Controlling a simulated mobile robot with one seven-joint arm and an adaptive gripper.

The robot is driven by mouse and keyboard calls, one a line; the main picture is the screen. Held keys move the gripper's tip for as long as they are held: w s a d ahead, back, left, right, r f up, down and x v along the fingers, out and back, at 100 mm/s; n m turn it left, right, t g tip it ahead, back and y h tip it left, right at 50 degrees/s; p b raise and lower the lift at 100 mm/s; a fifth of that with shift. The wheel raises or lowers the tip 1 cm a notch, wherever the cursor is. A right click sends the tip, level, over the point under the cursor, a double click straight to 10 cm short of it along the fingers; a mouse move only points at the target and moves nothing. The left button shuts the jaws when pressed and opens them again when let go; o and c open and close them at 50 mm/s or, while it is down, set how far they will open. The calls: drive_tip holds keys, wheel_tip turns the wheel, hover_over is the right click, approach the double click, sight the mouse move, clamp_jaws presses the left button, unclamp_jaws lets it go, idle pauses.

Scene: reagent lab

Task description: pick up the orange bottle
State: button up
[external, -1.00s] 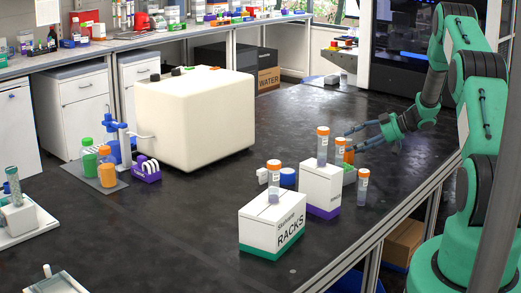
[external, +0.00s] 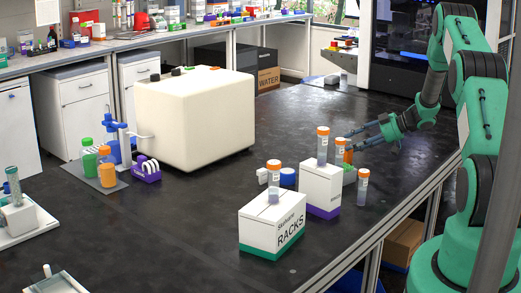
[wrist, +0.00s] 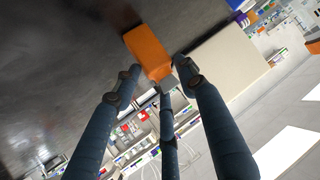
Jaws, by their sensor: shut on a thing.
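An orange bottle (wrist: 149,52) lies between the fingertips of my gripper (wrist: 158,84) in the wrist view. The fingers are closed in on its near end, where a small grey part shows. In the external view my gripper (external: 358,140) is over the right part of the black bench, just behind the orange-capped tubes. A patch of orange (external: 348,157) shows there by the fingertips, partly hidden by a tube. I cannot tell whether the bottle is clear of the bench.
Tubes with orange caps (external: 323,145) stand at the white rack boxes (external: 272,224), close to my gripper.

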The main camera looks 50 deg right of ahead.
drive_tip(key=shift+r, duration=0.45)
drive_tip(key=shift+c, duration=1.4)
wheel_tip(320, 180, up, 9)
drive_tip(key=shift+p, duration=0.85)
clamp_jaws()
